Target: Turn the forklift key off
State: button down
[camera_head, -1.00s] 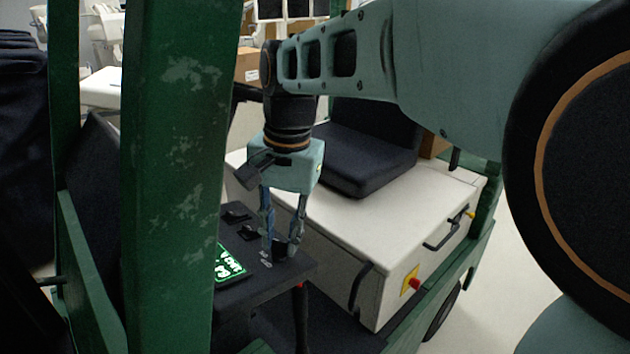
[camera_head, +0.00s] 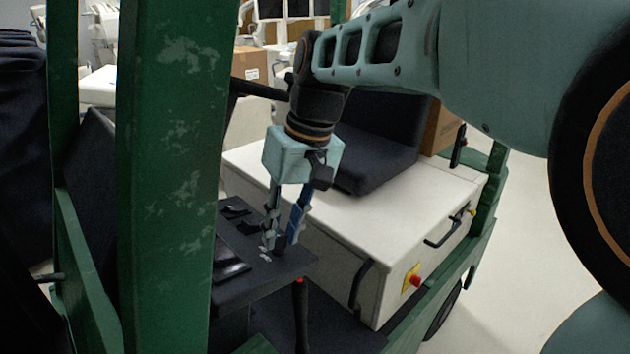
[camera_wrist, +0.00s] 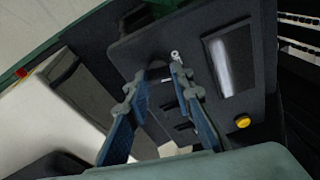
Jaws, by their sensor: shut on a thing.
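The forklift's black dash panel (camera_head: 262,280) lies below my gripper (camera_head: 280,243), which points down at its right end. The key is a small dark piece (camera_wrist: 158,72) between my fingertips in the wrist view, and my gripper (camera_wrist: 156,78) is shut on it. The fingers hide part of the key, so its exact angle is hard to tell. The panel's screen (camera_head: 231,266) is dark, with only a pale reflection. It also shows dark in the wrist view (camera_wrist: 232,62).
A green post (camera_head: 170,170) stands at the left front and covers part of the panel. The black seat (camera_head: 380,150) and white seat box (camera_head: 335,215) are behind and right of the gripper. A red button (camera_head: 417,282) and a yellow button (camera_wrist: 243,121) show.

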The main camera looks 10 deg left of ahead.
jog(key=shift+n, duration=1)
jog(key=c, duration=1.7)
grip_release()
jog(key=shift+r, duration=0.1)
jog(key=v, duration=1.2)
jog(key=shift+w+d, duration=0.2)
